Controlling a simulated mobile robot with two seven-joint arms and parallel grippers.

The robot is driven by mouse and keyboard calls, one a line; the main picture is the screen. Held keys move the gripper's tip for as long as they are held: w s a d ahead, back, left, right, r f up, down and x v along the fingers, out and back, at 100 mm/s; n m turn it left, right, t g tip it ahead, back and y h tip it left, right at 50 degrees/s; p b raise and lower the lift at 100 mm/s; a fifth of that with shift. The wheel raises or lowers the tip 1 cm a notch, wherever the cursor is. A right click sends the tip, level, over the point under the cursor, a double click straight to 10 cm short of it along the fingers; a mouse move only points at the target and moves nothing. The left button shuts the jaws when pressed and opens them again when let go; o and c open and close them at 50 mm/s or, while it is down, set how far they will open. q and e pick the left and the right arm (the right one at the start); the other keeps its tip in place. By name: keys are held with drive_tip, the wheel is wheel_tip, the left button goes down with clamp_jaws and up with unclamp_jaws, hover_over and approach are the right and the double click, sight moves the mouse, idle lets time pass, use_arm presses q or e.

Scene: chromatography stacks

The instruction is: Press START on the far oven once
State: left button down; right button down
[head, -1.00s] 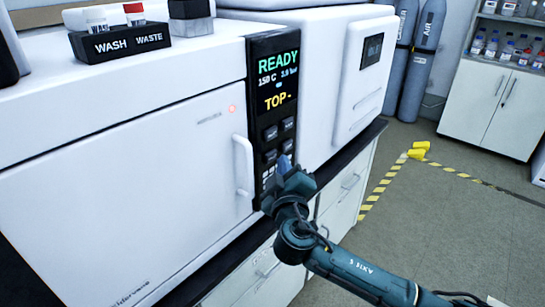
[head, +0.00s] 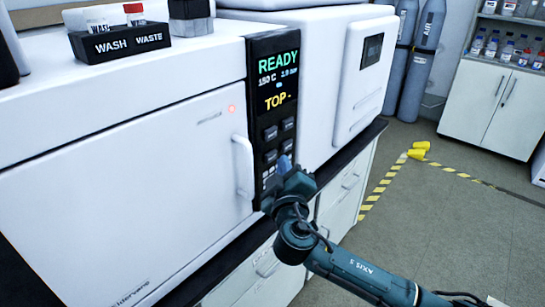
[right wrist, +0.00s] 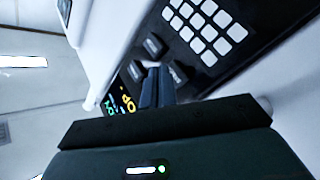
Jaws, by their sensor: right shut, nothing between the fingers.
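A white oven (head: 120,190) with a door handle (head: 243,166) fills the left of the head view. Its black control panel (head: 253,118) shows READY, 150 C and TOP-, above several dark buttons (head: 270,133). My right gripper (head: 285,163) is shut and empty, with its fingertips in front of the panel's lower buttons. In the right wrist view the shut fingertips (right wrist: 157,75) are beside two dark buttons, one at the upper left (right wrist: 152,46) and one at the right (right wrist: 178,72). Contact cannot be told, and the button labels are unreadable. My left gripper is out of view.
A white keypad (right wrist: 205,25) is on the same panel. A second white instrument (head: 330,90) stands behind the oven. A WASH/WASTE bottle rack (head: 120,40) stands on the oven top. Gas cylinders (head: 425,60) and a cabinet (head: 493,105) are at the back; floor is open at right.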

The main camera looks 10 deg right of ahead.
idle(0.3)
drive_tip(key=shift+w+a, duration=0.25)
drive_tip(key=shift+w, duration=0.1)
drive_tip(key=shift+w+a+b, duration=0.25)
drive_tip(key=shift+w+b, duration=0.05)
drive_tip(key=shift+b, duration=0.2)
idle(0.4)
drive_tip(key=shift+w+a+r, duration=0.1)
drive_tip(key=shift+r, duration=0.2)
idle(0.6)
drive_tip(key=shift+s+f, duration=0.15)
drive_tip(key=shift+s, duration=0.05)
drive_tip(key=shift+s+d+f, duration=0.1)
drive_tip(key=shift+s+d, duration=0.25)
